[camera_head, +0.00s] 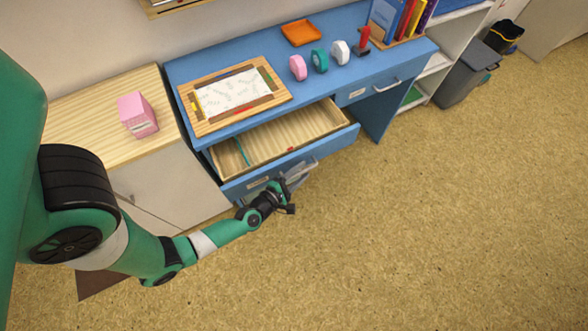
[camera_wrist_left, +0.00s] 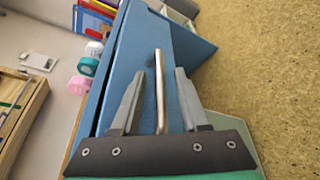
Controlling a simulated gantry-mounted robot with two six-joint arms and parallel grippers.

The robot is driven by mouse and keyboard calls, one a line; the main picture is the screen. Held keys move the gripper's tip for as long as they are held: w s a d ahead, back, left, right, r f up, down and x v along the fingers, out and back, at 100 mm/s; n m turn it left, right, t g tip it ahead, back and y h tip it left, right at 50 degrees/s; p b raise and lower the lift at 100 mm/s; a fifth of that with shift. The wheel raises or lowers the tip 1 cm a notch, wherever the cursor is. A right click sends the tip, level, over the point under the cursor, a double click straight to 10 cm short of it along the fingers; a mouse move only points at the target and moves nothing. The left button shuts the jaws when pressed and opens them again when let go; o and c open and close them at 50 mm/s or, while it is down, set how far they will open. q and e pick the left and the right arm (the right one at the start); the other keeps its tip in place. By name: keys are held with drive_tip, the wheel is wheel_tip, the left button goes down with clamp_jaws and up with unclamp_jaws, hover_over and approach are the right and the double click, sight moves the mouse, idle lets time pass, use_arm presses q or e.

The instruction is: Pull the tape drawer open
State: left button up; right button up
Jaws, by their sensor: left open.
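The blue desk (camera_head: 215,73) has one drawer (camera_head: 270,146) pulled out on the left and a shut drawer (camera_head: 370,86) on the right with a silver handle (camera_head: 387,85). The open drawer's front carries a metal handle (camera_head: 302,167) and a label too small to read. My left gripper (camera_head: 287,194) is open just in front of that drawer front, low by its handle. In the left wrist view, a metal handle bar (camera_wrist_left: 160,88) lies between the two open fingers of my left gripper (camera_wrist_left: 160,76), with no clear contact. My right gripper is not in view.
A framed paper board (camera_head: 185,99) lies above the open drawer. A wooden-topped cabinet (camera_head: 90,120) adjoins the desk. The floor (camera_head: 420,230) in front is clear.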

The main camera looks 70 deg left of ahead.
use_arm(q)
drive_tip(key=p+v, duration=0.4)
drive_tip(key=v, duration=0.7)
drive_tip(key=shift+s+d+r, duration=0.1)
drive_tip(key=shift+s+r, duration=0.05)
